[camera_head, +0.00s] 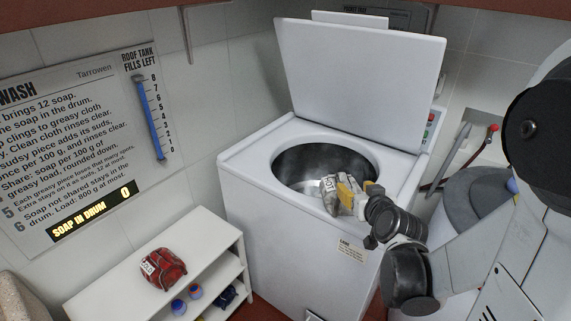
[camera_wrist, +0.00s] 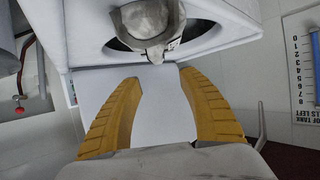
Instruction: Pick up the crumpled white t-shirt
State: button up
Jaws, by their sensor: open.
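A crumpled pale grey-white cloth (camera_head: 330,198), with a label on it, is at the front of the open drum of the white washing machine (camera_head: 292,247). I take it as the t-shirt. In the wrist view the cloth (camera_wrist: 150,20) shows at the top, over the drum rim and cut off by the frame edge. My gripper (camera_head: 349,190) has yellow fingers and is beside the cloth in the head view. In the wrist view my gripper (camera_wrist: 158,82) is open, with nothing between its fingers; the cloth lies beyond the fingertips. I cannot tell whether the cloth rests on the rim.
The machine's lid (camera_head: 360,80) stands open behind the drum. A low white shelf (camera_head: 205,247) on the left holds a red crumpled cloth (camera_head: 163,269) on top and small balls (camera_head: 195,291) below. A wall sign (camera_head: 75,130) shows soap at 0. A grey round-topped object (camera_head: 470,205) stands right.

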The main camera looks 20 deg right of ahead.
aim_at(345, 180)
jog(key=b+x, duration=0.2)
jog(key=x, duration=0.4)
jog(key=shift+f, duration=0.1)
jog(key=b+x, duration=0.1)
jog(key=x, duration=0.1)
jog(key=b+x, duration=0.1)
jog(key=x, duration=0.2)
jog(key=shift+s+d+f, duration=0.1)
jog(key=shift+d+f, duration=0.05)
jog(key=shift+f, duration=0.1)
jog(key=shift+s+r, duration=0.1)
grip_shut()
